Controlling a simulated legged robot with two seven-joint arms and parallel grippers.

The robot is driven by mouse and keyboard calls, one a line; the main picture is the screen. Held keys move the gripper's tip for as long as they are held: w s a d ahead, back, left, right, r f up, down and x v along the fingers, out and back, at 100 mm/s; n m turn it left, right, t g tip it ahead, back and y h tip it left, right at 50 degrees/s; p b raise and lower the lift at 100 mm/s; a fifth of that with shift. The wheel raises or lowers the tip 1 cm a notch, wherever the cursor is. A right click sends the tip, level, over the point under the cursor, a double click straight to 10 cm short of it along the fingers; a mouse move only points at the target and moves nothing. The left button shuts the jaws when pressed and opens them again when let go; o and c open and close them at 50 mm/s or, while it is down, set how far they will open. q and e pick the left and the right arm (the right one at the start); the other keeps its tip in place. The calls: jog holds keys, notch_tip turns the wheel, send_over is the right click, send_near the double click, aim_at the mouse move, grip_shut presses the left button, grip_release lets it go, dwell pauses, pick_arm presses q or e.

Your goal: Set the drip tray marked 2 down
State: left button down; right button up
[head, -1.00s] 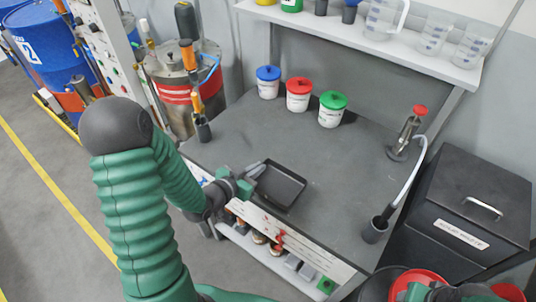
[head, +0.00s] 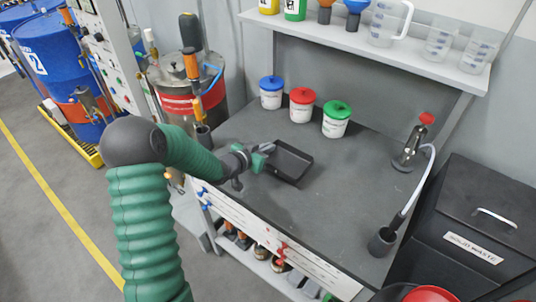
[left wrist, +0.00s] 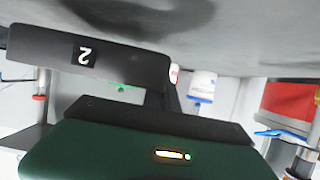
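The drip tray (head: 290,163) is a shallow dark rectangular tray over the back-middle part of the grey workbench. In the left wrist view its side wall (left wrist: 120,52) carries a white 2 that appears upside down. My left gripper (head: 264,157) is at the tray's left edge and appears shut on it. In the left wrist view the green gripper body (left wrist: 150,150) fills the bottom and the tray lies just beyond it. A dark shadow on the bench surface (left wrist: 225,30) suggests a gap under the tray; its height is hard to judge. My right gripper is not in view.
White tubs with blue (head: 271,92), red (head: 302,105) and green (head: 336,119) lids stand behind the tray. A metal dispenser (head: 411,145) and a dark cup with a hose (head: 382,242) stand at right. The bench's front and middle are clear.

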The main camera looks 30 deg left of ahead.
pick_arm(q)
jog(key=f, duration=0.1)
jog(key=a+f, duration=0.1)
jog(key=f, duration=0.2)
jog(key=shift+w+a, duration=0.2)
jog(key=shift+a, duration=0.1)
jog(key=shift+d, duration=0.15)
jog(key=c, duration=1.7)
grip_release()
jog(key=shift+d+r, duration=0.15)
jog(key=shift+d, duration=0.2)
jog(key=shift+a, duration=0.1)
